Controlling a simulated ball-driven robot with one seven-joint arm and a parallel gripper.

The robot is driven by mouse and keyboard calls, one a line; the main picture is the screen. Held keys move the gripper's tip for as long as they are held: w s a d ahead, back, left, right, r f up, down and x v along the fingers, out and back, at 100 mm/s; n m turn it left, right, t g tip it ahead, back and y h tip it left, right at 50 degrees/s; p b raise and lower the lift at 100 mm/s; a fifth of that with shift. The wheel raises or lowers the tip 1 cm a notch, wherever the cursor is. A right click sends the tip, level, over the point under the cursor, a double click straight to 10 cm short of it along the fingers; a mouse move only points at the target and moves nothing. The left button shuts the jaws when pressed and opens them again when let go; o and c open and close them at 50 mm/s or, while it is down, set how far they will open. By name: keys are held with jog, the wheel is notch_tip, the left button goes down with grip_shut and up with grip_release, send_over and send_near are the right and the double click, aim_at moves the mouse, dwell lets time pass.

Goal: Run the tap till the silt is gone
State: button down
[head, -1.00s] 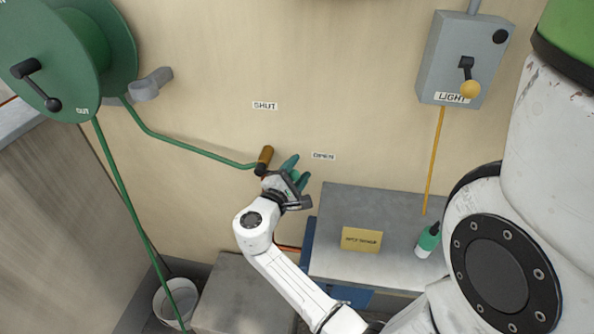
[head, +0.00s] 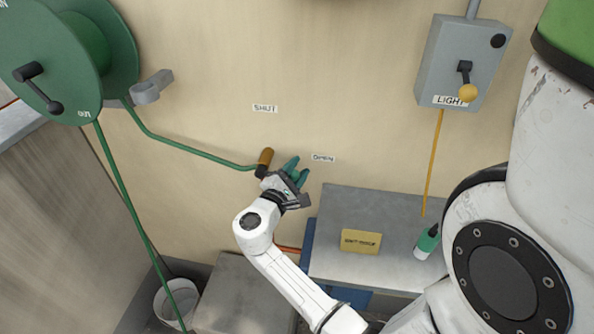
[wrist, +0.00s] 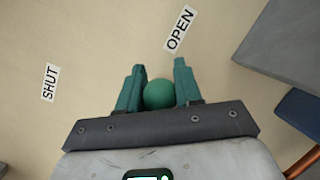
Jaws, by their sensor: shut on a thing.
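My gripper (head: 293,172) is at the wall by the OPEN label (head: 323,158). Its teal fingers are shut on a round green tap knob (wrist: 159,95), which shows between them in the wrist view; the fingers mostly hide it in the head view. The SHUT label (head: 265,108) is up and left of it. A brown fitting (head: 265,160) beside the gripper joins a green hose (head: 190,150). Another length of green hose (head: 135,220) drops to a white bucket (head: 165,306) on the floor. I cannot make out water or silt in it.
A green hose reel (head: 100,70) with a dark crank hangs upper left. A grey LIGHT box (head: 450,65) with a yellow-knobbed lever is upper right. A grey bench top (head: 375,205) at right bears a yellow sign (head: 360,241) and a green-white bottle (head: 427,244). A grey box (head: 235,290) stands below.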

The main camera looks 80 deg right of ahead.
jog(key=shift+r+n, duration=0.3)
jog(key=shift+n, duration=0.2)
jog(key=c, duration=1.1)
grip_release()
jog(key=o, duration=0.3)
jog(key=shift+w, duration=0.1)
jog(key=b+v, duration=0.2)
jog(key=v, duration=0.9)
jog(key=shift+f, duration=0.15)
jog(key=shift+d, duration=0.1)
